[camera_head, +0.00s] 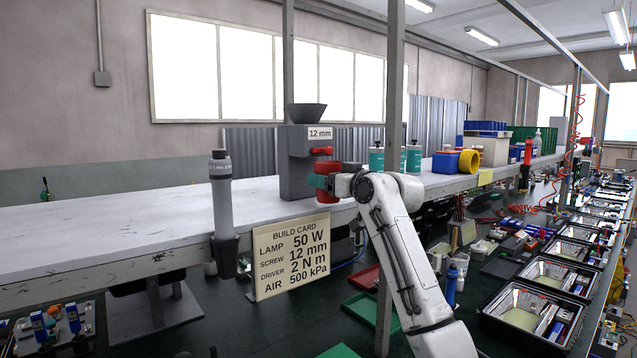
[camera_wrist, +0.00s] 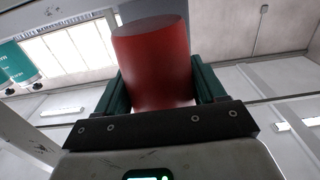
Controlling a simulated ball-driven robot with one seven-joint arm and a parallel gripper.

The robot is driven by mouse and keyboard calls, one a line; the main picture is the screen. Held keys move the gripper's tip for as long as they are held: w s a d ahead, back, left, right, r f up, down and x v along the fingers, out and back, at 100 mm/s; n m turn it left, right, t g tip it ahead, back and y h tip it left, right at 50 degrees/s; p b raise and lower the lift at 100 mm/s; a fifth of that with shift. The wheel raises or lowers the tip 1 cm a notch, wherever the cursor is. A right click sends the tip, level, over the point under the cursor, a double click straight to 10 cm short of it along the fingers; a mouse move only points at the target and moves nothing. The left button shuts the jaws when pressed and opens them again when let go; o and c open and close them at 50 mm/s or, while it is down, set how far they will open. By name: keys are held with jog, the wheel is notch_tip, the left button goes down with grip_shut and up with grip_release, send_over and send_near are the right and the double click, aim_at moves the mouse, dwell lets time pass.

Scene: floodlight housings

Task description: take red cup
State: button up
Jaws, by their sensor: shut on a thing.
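The red cup (camera_wrist: 150,62) is between the two dark green fingers of my gripper (camera_wrist: 157,82) in the wrist view, and the fingers press on its sides. In the head view the red cup (camera_head: 328,196) is at the grey 12 mm dispenser (camera_head: 297,160), below its red spout. My gripper (camera_head: 322,182) reaches it from the right and is shut on it. The fingers and wrist hide part of the cup. I cannot tell whether its base touches the bench or what is inside it.
The white bench (camera_head: 120,225) is largely clear at left. A grey driver (camera_head: 221,200) stands in a holder at its front edge, beside the build card (camera_head: 291,256). Teal-labelled bottles (camera_head: 376,158) stand behind my wrist. Yellow and blue containers (camera_head: 468,162) are further right.

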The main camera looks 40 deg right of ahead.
jog(key=s+b, duration=0.2)
jog(key=s, duration=0.9)
jog(key=shift+s+d+r, duration=0.2)
jog(key=shift+s+d, duration=0.05)
jog(key=s, duration=0.8)
jog(key=shift+s+d+r, duration=0.15)
jog(key=shift+s+d, duration=0.05)
jog(key=shift+s, duration=0.05)
dwell(0.5)
jog(key=s+r+p, duration=0.2)
jog(key=s+r, duration=0.1)
jog(key=shift+p, duration=0.35)
dwell(0.4)
